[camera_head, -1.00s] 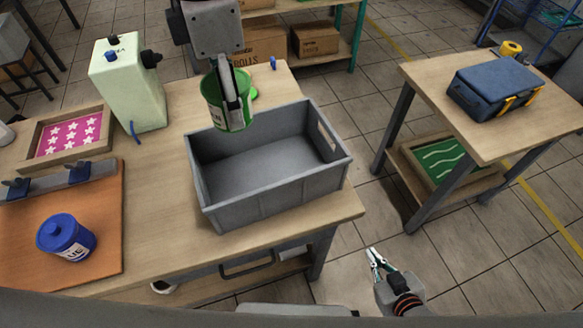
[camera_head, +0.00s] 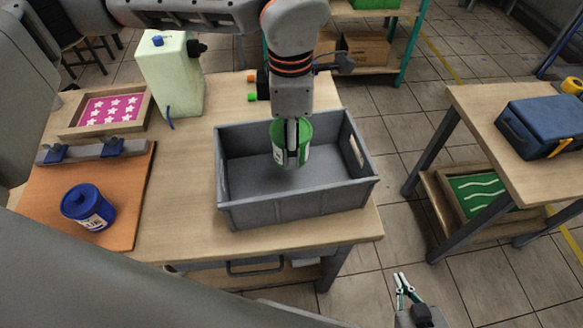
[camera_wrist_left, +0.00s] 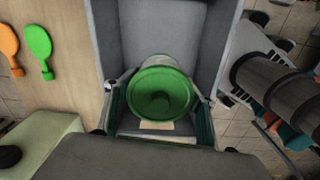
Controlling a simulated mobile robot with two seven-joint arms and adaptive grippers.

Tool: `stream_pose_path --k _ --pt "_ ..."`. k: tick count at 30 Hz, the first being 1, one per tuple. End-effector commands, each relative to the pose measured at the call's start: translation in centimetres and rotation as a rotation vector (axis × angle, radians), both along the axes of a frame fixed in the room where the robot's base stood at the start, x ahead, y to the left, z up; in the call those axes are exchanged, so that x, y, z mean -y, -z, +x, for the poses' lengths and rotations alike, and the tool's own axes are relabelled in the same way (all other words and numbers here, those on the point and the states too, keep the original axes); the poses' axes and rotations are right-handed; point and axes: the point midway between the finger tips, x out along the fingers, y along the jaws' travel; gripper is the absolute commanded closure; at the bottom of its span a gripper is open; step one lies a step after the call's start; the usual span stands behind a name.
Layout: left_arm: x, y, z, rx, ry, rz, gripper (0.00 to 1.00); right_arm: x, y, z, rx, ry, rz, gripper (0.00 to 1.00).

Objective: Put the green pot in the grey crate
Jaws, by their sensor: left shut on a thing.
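The green pot (camera_head: 305,138) has a pale label and is held by my left gripper (camera_head: 292,156). In the head view it is over the middle of the grey crate (camera_head: 300,211), its lower part seen against the inside of the crate. I cannot tell whether it touches the floor. In the left wrist view the pot's round green lid (camera_wrist_left: 160,92) lies between the two fingers, with the crate's walls around it. My right gripper (camera_head: 404,288) is empty and looks open, low over the floor in front of the table.
A blue pot (camera_head: 86,207) stands on an orange board at the left. A pale green container (camera_head: 172,78) and a framed pink star print (camera_head: 108,108) are behind it. A second table with a blue case (camera_head: 545,125) is at the right, beyond a floor gap.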

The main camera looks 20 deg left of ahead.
Motion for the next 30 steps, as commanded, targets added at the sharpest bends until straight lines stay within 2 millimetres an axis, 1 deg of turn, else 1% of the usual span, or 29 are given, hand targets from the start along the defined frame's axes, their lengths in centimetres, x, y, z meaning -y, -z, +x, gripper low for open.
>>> stream_pose_path --k 1,3,6,14,19,21,30 --pt "0.0 1.4 -0.1 -0.005 0.000 -0.001 0.79 0.1 0.2 0.0 -0.001 0.000 -0.002 1.00" --pt "0.0 2.8 -0.1 -0.004 0.000 -0.001 0.79 0.2 0.3 0.0 -0.003 0.002 -0.004 1.00" --pt "0.0 4.1 0.0 -0.001 0.000 -0.001 0.79 0.3 0.4 0.0 -0.002 0.002 -0.007 1.00" --pt "0.0 5.8 0.0 0.000 0.000 -0.001 0.79 0.4 0.2 0.4 0.007 0.003 -0.008 1.00" --pt "0.0 8.3 -0.1 -0.003 0.000 -0.001 0.79 0.4 0.5 0.4 0.005 0.002 -0.011 1.00" --pt "0.0 9.0 0.0 -0.002 0.000 -0.002 0.79 0.4 0.5 0.4 0.005 0.002 -0.011 1.00" --pt "0.0 9.2 0.0 0.003 0.000 -0.001 0.79 0.4 0.3 0.4 0.008 0.001 -0.011 1.00"
